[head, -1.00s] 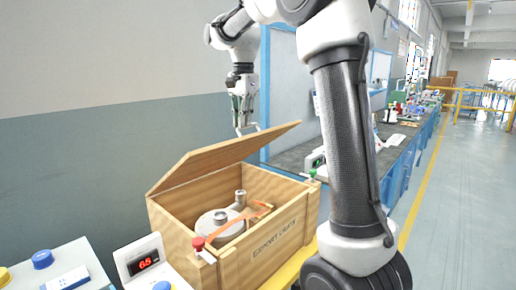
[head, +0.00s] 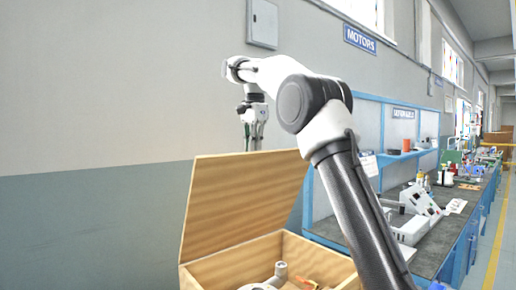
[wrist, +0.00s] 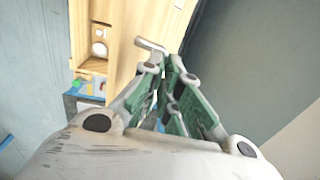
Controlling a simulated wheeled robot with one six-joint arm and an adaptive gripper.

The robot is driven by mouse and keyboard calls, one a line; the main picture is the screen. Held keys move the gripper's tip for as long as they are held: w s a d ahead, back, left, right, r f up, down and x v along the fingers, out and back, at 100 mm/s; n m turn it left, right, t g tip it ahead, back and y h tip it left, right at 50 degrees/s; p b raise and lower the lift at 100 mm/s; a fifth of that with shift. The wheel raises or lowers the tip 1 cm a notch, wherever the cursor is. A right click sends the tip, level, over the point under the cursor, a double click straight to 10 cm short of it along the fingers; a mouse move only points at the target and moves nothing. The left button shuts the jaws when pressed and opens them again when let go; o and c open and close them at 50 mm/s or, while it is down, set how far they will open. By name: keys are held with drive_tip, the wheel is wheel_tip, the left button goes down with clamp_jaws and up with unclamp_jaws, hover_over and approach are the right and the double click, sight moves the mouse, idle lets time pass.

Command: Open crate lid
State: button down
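The wooden crate (head: 225,271) is cut off at the bottom of the head view. Its wooden lid (head: 243,195) stands raised and steeply tilted along the crate's wall side, inner face towards me. My gripper (head: 252,146) points down at the lid's upper edge, and its tips are partly hidden there. In the wrist view, my green-padded fingers (wrist: 168,80) are beside the lid (wrist: 150,22), with a pale grey bar (wrist: 150,45) at their tips. I cannot tell whether they grip this bar.
A grey pump-like part (head: 279,272) is inside the crate. A blue-framed workbench (head: 440,225) with several items runs along the right. The wall (head: 90,100) is behind the lid. The floor beyond the bench at far right looks clear.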

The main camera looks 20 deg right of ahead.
drive_tip(key=shift+w+a+f, duration=0.15)
drive_tip(key=shift+f, duration=0.35)
drive_tip(key=shift+w+a+f, duration=0.15)
drive_tip(key=shift+f, duration=0.35)
drive_tip(key=c, duration=1.6)
unclamp_jaws()
drive_tip(key=o, duration=0.4)
drive_tip(key=shift+w+f, duration=0.2)
drive_tip(key=shift+w, duration=0.05)
drive_tip(key=c, duration=0.3)
drive_tip(key=shift+r, duration=0.1)
drive_tip(key=shift+d+r, duration=0.1)
